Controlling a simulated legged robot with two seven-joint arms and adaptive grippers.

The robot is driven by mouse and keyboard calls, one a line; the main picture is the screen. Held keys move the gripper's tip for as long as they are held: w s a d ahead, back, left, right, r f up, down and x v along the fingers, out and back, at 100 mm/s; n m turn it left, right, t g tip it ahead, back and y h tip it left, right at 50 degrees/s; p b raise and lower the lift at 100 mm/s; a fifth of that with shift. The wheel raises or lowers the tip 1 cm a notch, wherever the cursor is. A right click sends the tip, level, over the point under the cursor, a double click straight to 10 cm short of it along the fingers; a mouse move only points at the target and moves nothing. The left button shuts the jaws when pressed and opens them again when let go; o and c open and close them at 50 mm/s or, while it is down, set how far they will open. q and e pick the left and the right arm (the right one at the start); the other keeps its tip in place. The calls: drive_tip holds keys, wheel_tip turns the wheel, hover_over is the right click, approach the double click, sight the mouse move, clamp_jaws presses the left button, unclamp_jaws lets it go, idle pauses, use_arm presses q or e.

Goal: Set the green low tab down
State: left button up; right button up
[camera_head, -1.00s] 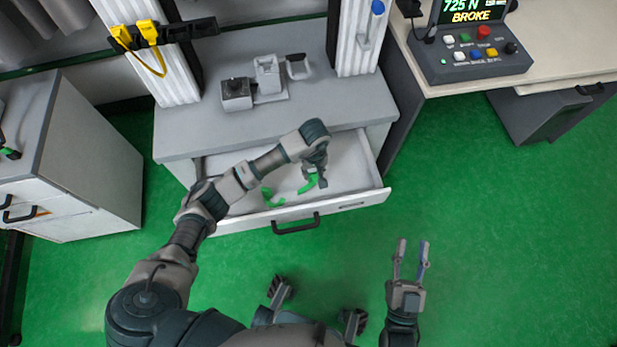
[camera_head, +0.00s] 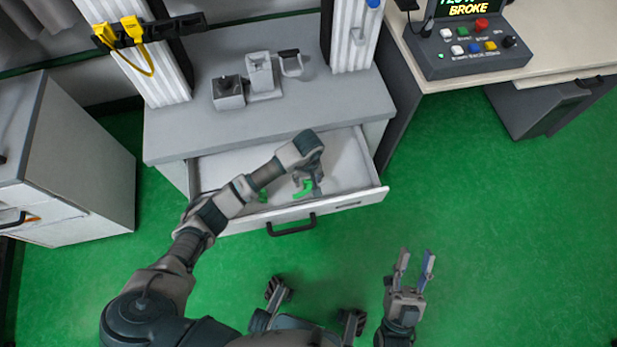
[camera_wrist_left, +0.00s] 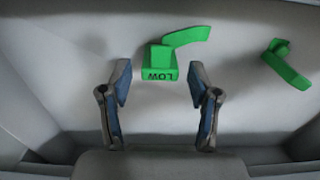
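The green low tab (camera_wrist_left: 160,72), a block marked LOW with a curved arm, sits on the floor of the open drawer (camera_head: 343,199). In the head view it shows beside the gripper (camera_head: 303,190). My left gripper (camera_wrist_left: 160,80) is open above the drawer floor. Its two blue-padded fingers stand on either side of the LOW block, with a visible gap on each side. A second green piece (camera_wrist_left: 287,65) lies in the drawer to the right in the wrist view; my forearm partly hides it in the head view (camera_head: 263,196). My right gripper (camera_head: 415,262) is open and empty over the green floor.
Grey fixtures (camera_head: 262,78) stand on the tower base (camera_head: 330,110) above the drawer. A control box (camera_head: 474,46) with a screen reading BROKE sits on the bench to the right. A grey cabinet (camera_head: 75,160) is at left. Open floor lies at right.

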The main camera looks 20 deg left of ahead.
drive_tip(key=shift+a, duration=0.1)
use_arm(q)
drive_tip(key=shift+r, duration=0.2)
wheel_tip(320, 180, up, 12)
drive_tip(key=p, duration=0.3)
drive_tip(key=shift+p, duration=0.3)
use_arm(e)
drive_tip(key=w+f+n+g, duration=0.1)
drive_tip(key=w+f+g, duration=0.2)
drive_tip(key=f+g, duration=0.4)
drive_tip(key=shift+w+h, duration=0.15)
drive_tip(key=shift+h, duration=0.25)
drive_tip(key=shift+w+a, duration=0.15)
